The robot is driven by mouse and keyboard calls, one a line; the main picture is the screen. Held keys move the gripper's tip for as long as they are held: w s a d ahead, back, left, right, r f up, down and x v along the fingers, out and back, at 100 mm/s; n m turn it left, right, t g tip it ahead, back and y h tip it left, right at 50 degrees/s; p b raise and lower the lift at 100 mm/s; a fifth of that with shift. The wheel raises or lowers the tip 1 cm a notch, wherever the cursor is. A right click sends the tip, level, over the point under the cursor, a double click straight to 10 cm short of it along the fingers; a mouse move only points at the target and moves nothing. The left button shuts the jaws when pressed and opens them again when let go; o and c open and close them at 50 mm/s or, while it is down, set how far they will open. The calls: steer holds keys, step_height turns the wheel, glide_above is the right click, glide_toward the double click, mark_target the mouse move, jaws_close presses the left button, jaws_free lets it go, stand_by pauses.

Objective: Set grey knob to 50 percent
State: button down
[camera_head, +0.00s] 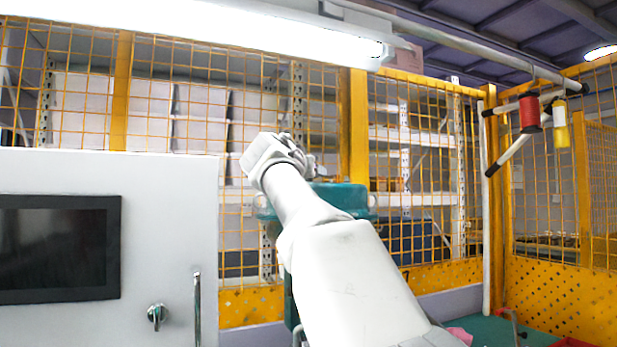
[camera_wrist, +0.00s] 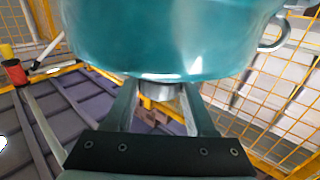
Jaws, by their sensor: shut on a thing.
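In the wrist view, the grey knob (camera_wrist: 160,88) sticks out from the teal valve positioner housing (camera_wrist: 170,40). My gripper (camera_wrist: 158,95) has one finger on each side of the knob and is shut on it. The housing fills the top of this view, and the knob's face and any scale marks are hidden. In the head view, the teal housing (camera_head: 352,197) shows behind my raised white arm, which hides much of it. The knob and my fingertips cannot be seen there.
A white cabinet (camera_head: 160,240) with a dark screen (camera_head: 57,250) and a handle stands at the left. Yellow mesh fencing (camera_head: 425,150) closes off the back and right. Red and yellow cylinders (camera_head: 530,113) hang at the upper right. Open air lies right of my arm.

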steer(key=shift+m+g+h+p, duration=0.65)
steer(key=shift+m+h, duration=0.35)
steer(key=shift+h, duration=0.7)
steer(key=shift+c, duration=1.2)
jaws_free()
steer(key=b+v, duration=0.4)
steer(key=v, duration=1.3)
steer(key=shift+s, duration=0.2)
steer(key=shift+r, duration=0.1)
